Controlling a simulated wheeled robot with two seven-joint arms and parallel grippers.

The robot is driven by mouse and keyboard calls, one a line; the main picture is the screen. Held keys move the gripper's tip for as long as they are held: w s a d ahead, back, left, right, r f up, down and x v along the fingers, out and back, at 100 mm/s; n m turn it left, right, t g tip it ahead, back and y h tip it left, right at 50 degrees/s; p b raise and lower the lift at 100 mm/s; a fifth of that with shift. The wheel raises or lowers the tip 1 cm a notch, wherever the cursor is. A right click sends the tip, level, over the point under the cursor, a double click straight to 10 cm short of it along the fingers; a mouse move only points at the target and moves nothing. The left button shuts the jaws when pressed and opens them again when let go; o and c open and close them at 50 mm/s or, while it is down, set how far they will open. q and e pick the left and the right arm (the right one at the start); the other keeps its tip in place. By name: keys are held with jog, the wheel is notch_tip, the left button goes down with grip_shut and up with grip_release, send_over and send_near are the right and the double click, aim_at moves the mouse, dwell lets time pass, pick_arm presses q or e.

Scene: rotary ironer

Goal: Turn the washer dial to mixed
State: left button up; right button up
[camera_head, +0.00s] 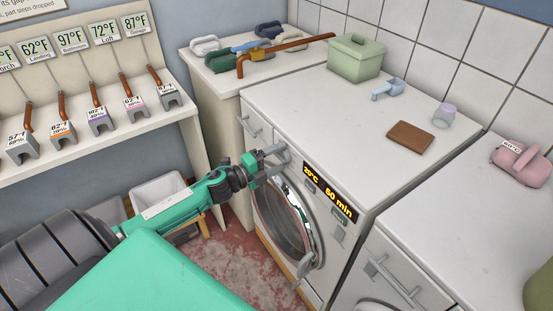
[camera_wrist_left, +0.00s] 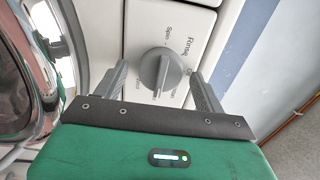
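The washer (camera_head: 330,112) is white, with a round glass door and a display (camera_head: 329,191) reading "20°C 60 min". Its grey dial (camera_wrist_left: 163,72) shows in the left wrist view, on a white panel with printed labels. My left gripper (camera_head: 275,163) is at the washer's upper front, left of the display. It is open, with one finger on each side of the dial and gaps visible between. In the head view the gripper hides the dial. My right gripper is not in view.
On the washer top are a green box (camera_head: 356,62), a light blue scoop (camera_head: 388,89), a brown block (camera_head: 410,137) and a small cup (camera_head: 444,115). A second white machine (camera_head: 450,220) stands at right. A shelf with tags and several grey blocks (camera_head: 97,120) is at left.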

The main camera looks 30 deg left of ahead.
pick_arm(q)
jog(key=b+v, duration=0.2)
jog(key=v, duration=1.2)
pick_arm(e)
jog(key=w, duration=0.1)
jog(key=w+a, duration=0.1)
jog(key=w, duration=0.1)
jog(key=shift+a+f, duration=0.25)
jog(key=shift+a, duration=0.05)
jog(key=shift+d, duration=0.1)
